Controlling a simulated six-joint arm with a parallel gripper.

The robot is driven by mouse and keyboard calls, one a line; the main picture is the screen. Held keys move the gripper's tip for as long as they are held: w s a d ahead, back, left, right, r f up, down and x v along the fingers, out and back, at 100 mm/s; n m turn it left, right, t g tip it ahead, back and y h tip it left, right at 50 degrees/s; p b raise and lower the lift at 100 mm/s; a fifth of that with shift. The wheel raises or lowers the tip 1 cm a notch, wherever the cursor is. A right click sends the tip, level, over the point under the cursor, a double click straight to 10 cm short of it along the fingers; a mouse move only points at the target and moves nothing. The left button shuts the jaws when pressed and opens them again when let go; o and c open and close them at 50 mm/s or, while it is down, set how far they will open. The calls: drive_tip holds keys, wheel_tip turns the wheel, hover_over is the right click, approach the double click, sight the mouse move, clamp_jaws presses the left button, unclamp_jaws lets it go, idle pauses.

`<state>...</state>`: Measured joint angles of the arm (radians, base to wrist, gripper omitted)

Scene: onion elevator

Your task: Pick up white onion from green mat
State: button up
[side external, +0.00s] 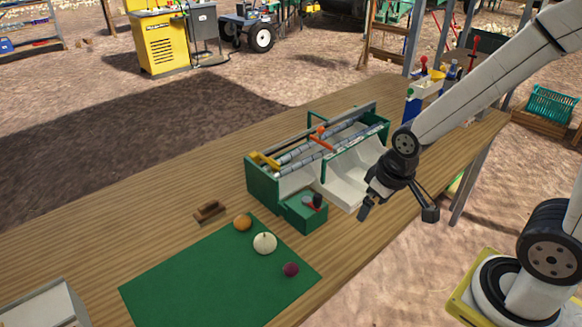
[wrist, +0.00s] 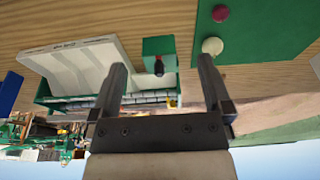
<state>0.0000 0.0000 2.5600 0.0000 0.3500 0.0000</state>
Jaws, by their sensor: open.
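The white onion (side external: 265,243) sits on the green mat (side external: 200,280) in the side view, between an orange-yellow onion (side external: 242,222) and a dark red onion (side external: 291,269). In the wrist view the white onion (wrist: 212,46) lies near the edge of the green mat (wrist: 260,40), with the red onion (wrist: 220,13) above it. My gripper (side external: 398,207) is open and empty, up to the right of the mat and apart from the onions. Its two fingers (wrist: 162,75) are spread wide in the wrist view.
The onion elevator (side external: 262,190), with green walls, rollers and a pale chute, stands on the wooden table (side external: 120,235) behind the mat. A green box (side external: 305,217) with a dark knob sits between mat and chute.

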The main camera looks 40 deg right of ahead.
drive_tip(key=m+t+y, duration=0.7)
drive_tip(key=m+y, duration=0.3)
drive_tip(key=m, duration=2.1)
hover_over(265, 242)
drive_tip(key=d, duration=0.4)
wheel_tip(265, 242, down, 12)
drive_tip(key=shift+s+a+r, duration=0.15)
drive_tip(key=shift+s+a, duration=0.1)
drive_tip(key=shift+s, duration=0.2)
drive_tip(key=shift+f, duration=0.2)
drive_tip(key=shift+f, duration=1.75)
drive_tip(key=shift+f, duration=0.1)
